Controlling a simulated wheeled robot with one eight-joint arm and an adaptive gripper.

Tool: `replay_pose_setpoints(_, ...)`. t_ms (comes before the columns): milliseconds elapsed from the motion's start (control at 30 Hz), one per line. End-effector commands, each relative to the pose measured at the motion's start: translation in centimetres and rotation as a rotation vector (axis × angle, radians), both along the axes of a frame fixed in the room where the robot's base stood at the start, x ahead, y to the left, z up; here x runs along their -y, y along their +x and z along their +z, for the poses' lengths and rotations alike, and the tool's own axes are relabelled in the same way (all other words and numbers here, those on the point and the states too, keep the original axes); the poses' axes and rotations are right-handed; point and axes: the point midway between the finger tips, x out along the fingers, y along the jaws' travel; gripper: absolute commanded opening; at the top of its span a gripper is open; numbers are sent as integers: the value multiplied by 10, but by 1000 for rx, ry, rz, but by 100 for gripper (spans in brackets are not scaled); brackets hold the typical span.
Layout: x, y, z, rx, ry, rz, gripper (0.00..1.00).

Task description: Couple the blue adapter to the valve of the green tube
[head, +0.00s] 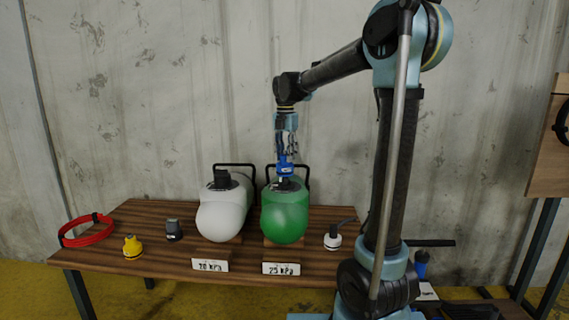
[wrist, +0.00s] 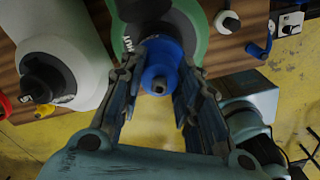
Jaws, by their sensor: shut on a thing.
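The green tube (head: 285,216) lies on the wooden table with its valve (head: 287,186) on top. The blue adapter (head: 285,169) is directly above that valve, upright. In the wrist view the blue adapter (wrist: 162,76) is between the two fingers of my gripper (wrist: 160,85), over the grey valve of the green tube (wrist: 200,45). My gripper (head: 286,158) points down and is shut on the adapter. The adapter seems to touch or nearly touch the valve; I cannot tell if it is seated.
The grey-white tube (head: 222,212) with its black valve (head: 222,180) lies close on the left. A yellow adapter (head: 132,246), a dark grey one (head: 174,230) and a white one (head: 332,238) stand on the table. A red coiled hose (head: 86,231) is at the far left.

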Motion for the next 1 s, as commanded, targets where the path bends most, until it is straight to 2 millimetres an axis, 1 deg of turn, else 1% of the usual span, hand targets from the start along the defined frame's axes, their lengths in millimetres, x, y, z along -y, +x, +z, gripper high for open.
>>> replay_pose_setpoints(567, 0, 0, 1, 0, 0, 0, 6)
replay_pose_setpoints(1000, 0, 0, -12, 0, 0, 1, 6)
